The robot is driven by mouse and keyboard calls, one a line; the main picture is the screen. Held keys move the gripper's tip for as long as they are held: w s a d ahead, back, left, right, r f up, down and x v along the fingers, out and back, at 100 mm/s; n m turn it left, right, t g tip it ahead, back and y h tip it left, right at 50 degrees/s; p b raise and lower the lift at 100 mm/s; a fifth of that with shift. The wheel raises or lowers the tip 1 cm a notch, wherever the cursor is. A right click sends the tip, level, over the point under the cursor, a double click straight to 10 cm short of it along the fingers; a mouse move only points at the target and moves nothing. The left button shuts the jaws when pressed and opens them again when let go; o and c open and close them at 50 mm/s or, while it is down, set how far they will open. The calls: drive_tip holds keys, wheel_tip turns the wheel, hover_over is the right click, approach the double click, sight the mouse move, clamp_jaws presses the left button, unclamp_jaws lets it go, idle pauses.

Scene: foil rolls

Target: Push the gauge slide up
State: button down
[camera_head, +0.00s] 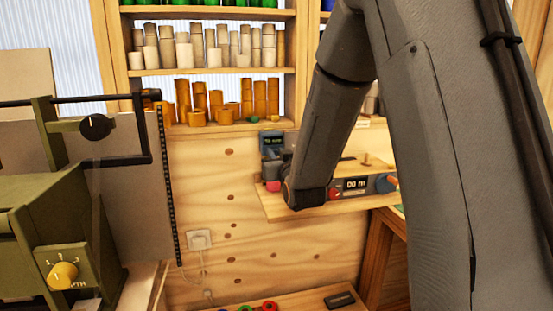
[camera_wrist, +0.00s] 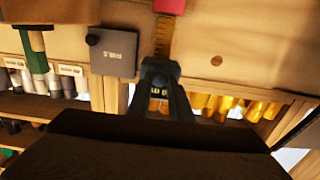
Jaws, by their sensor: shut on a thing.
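The gauge slide (camera_wrist: 160,68) is a dark blue-grey block on an upright yellowish scale strip (camera_wrist: 163,38) in the wrist view, where the scene appears upside down. My gripper (camera_wrist: 160,90) is shut on the slide, with one dark finger on each side. A small lit readout shows between the fingers. In the head view, the slide (camera_head: 272,141) with its green readout stands near the shelf's lower edge. A red piece (camera_head: 272,185) sits below it, also in the wrist view (camera_wrist: 170,5). My arm hides the gripper and most of the strip in the head view.
A wooden ledge (camera_head: 345,207) carries a small box with a display (camera_head: 356,184). Shelves (camera_head: 205,71) with several brown and pale rolls stand behind and above. A green machine (camera_head: 60,235) is at the left. A grey plate (camera_wrist: 112,52) is beside the strip.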

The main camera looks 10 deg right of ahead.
drive_tip(key=shift+w+r, duration=0.1)
drive_tip(key=shift+r, duration=0.2)
drive_tip(key=c, duration=1.6)
unclamp_jaws()
drive_tip(key=s+b, duration=0.2)
drive_tip(key=s, duration=0.6)
